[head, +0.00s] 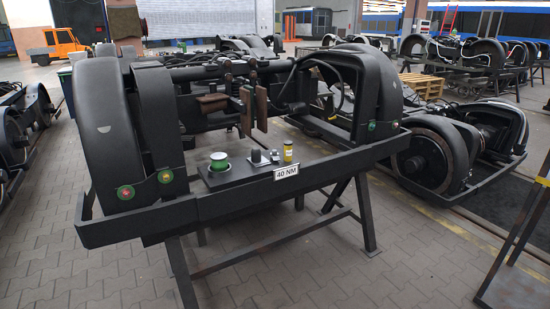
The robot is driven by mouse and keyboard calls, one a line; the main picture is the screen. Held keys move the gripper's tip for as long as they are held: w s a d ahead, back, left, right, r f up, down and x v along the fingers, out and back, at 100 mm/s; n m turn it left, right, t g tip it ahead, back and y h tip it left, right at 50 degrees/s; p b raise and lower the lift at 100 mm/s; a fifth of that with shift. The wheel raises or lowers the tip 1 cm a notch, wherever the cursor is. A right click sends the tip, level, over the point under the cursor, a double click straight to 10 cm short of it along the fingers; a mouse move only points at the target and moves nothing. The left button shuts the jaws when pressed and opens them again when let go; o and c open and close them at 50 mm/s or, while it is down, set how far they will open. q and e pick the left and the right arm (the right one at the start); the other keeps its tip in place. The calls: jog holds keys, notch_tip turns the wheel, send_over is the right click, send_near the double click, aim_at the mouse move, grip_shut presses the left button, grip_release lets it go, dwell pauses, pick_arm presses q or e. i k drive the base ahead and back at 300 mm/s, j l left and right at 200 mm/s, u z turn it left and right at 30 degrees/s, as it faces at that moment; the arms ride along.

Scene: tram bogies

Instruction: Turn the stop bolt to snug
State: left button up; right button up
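A black bogie frame (240,199) stands on dark trestle legs in front of me. On its near edge is a dark plate (213,182) carrying a green-topped round part (219,161), a dark grey cylinder (256,156), a small grey part (274,157) and a yellow cylinder (288,153). A white label (286,172) reading "40 NM" is fixed below the yellow cylinder. I cannot tell which of these parts is the stop bolt, or whether it shows. Neither of my grippers is in view.
Brown pads (254,108) hang in the middle of the bogie, behind the plate. Large black wheel covers (107,138) rise at both ends. A second bogie (440,150) stands to the right. A yellow-edged stand (520,250) is at lower right. The paved floor in front is clear.

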aim_at(274, 155)
jog(key=i+l+z, duration=0.2)
jog(key=i, duration=0.3)
jog(key=i+l+z, duration=0.25)
jog(key=i, duration=0.25)
